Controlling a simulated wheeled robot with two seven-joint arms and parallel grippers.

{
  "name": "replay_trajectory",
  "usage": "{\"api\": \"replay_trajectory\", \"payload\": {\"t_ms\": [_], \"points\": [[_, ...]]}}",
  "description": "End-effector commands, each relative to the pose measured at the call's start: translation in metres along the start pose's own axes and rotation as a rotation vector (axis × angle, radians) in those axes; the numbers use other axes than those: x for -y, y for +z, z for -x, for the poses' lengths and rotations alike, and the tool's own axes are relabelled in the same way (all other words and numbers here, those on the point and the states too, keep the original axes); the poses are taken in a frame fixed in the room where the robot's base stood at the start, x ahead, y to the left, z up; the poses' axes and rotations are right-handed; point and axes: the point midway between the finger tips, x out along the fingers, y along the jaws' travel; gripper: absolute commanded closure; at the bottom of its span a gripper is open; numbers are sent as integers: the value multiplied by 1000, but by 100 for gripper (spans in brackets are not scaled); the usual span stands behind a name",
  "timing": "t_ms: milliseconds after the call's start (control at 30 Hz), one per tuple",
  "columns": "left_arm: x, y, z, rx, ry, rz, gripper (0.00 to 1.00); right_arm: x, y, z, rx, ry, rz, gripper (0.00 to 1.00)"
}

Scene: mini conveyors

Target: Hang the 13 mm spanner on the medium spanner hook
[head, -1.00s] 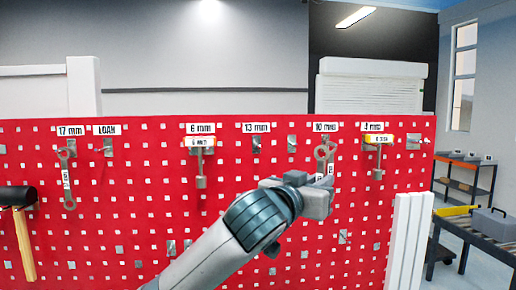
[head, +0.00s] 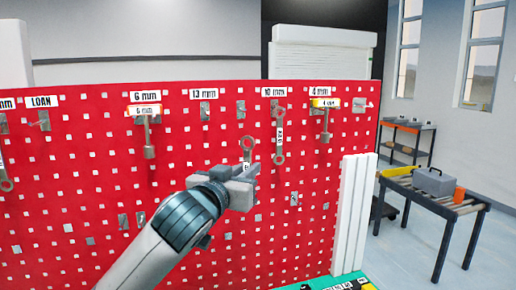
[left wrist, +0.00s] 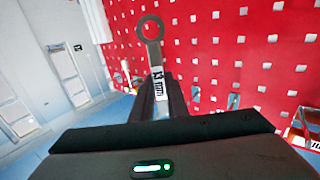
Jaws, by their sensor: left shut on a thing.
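My left gripper (head: 246,178) is shut on the 13 mm spanner (head: 247,150), which stands upright with its ring end up, in front of the red pegboard. In the left wrist view the spanner's ring (left wrist: 152,28) and its "13 mm" tag (left wrist: 159,84) show above the fingers; its lower end is hidden. The 13 mm label (head: 203,94) is up and left of the gripper, with an empty metal hook (head: 205,110) below it. Another empty hook (head: 240,109) is to its right. The spanner's ring is below both hooks and apart from them. My right gripper is not in view.
A spanner (head: 280,135) hangs under the 10 mm label, just right of the held one. Tools hang under the 6 mm (head: 149,130) and 4 mm (head: 325,120) labels. A white post (head: 352,215) stands at the board's right edge. A bench (head: 445,200) is farther right.

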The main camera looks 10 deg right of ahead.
Motion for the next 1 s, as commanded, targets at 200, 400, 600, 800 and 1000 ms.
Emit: {"api": "replay_trajectory", "payload": {"t_ms": [200,400,600,800,1000], "points": [[49,72,29,6,-98,4,100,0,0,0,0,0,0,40],[87,132,66,8,-197,3,100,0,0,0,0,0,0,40],[116,184,110,8,-293,3,100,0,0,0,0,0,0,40],[140,229,160,8,-386,1,100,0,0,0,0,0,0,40],[156,266,214,9,-468,2,100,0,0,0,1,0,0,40]]}}
